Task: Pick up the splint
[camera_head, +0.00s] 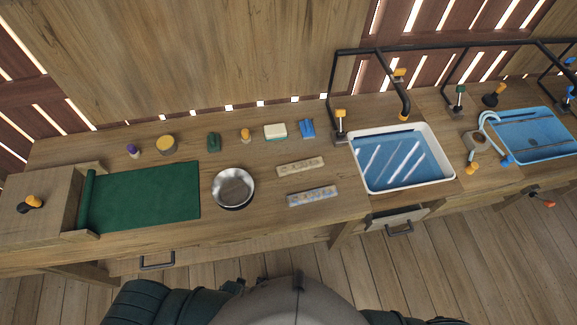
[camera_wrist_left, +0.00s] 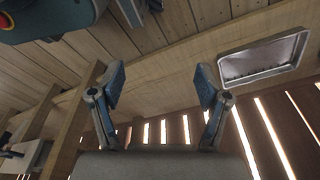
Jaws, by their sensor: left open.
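Two flat strips lie apart on the wooden counter, between the metal bowl and the sink, in the head view. The upper one is a pale beige strip (camera_head: 300,167) with faint marks. The lower one is a greyish strip (camera_head: 312,196) with bluish and brownish patches. Either could be the splint; I cannot tell which. My left gripper (camera_wrist_left: 160,82) shows in the left wrist view, open, with nothing between its fingers. Neither gripper shows in the head view, and the wrist view shows neither strip.
A metal bowl (camera_head: 233,187) stands left of the strips, and a green mat (camera_head: 145,193) lies further left. A sponge (camera_head: 275,131) and small bottles stand behind. A sink (camera_head: 451,178) with blue water is at the right. Bare counter surrounds the strips.

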